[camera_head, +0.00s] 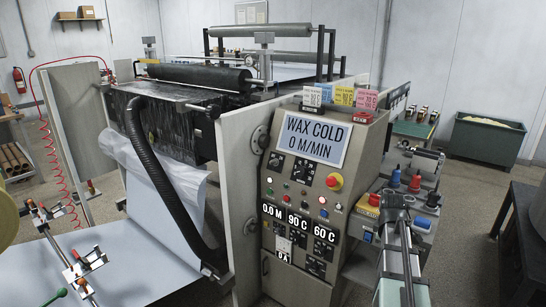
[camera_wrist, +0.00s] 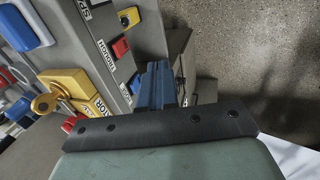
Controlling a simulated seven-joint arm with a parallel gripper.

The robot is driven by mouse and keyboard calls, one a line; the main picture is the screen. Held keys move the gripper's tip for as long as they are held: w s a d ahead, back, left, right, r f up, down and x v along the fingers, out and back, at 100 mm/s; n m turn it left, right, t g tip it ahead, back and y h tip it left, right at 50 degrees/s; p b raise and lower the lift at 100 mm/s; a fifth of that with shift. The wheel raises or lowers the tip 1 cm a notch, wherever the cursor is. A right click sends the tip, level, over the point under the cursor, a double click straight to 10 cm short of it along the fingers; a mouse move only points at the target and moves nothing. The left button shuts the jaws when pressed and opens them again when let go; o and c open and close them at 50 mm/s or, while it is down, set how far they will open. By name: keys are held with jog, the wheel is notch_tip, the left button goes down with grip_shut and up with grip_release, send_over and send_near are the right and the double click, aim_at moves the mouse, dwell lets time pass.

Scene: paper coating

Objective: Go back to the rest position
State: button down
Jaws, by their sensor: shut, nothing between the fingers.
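My gripper (camera_head: 395,198) is at the right of the head view, beside the side panel of the coating machine's console (camera_head: 300,190). Its shut fingers (camera_wrist: 155,84) show in the wrist view, with nothing visible between them. In the wrist view they are over the panel's edge, with labelled controls to the left and bare floor to the right. A yellow block with a key-like knob (camera_wrist: 46,103) and a red button (camera_wrist: 121,48) are to the left of the fingers. I cannot tell whether the gripper touches the panel.
The console's screen (camera_head: 312,139) reads "WAX COLD 0 M/MIN". Red and blue knobs (camera_head: 415,184) stand close to my gripper. A dark table (camera_head: 520,235) is at the far right, with floor between. A green bin (camera_head: 487,138) stands behind.

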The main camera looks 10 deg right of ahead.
jog(key=s+a+f+m+g+y, duration=0.1)
jog(key=s+a+f+m, duration=0.35)
jog(key=f, duration=0.45)
jog(key=s+a+f+m+g+y, duration=0.1)
jog(key=s+a+f+m, duration=0.4)
jog(key=f, duration=0.5)
jog(key=s+a+f+m+g+y, duration=0.1)
jog(key=s+a+f+m, duration=0.25)
jog(key=a+f, duration=0.4)
jog(key=s+a+f+n+g, duration=0.1)
jog(key=s+a+f, duration=0.3)
jog(key=s, duration=0.5)
jog(key=s+a+f+n+g, duration=0.1)
jog(key=s+a+f+g, duration=0.2)
jog(key=s+f, duration=0.6)
jog(key=s+a+f+n+g, duration=0.2)
jog(key=s+a+f, duration=0.4)
jog(key=s, duration=0.3)
jog(key=shift+s+a+f, duration=0.15)
jog(key=shift+a+f, duration=0.1)
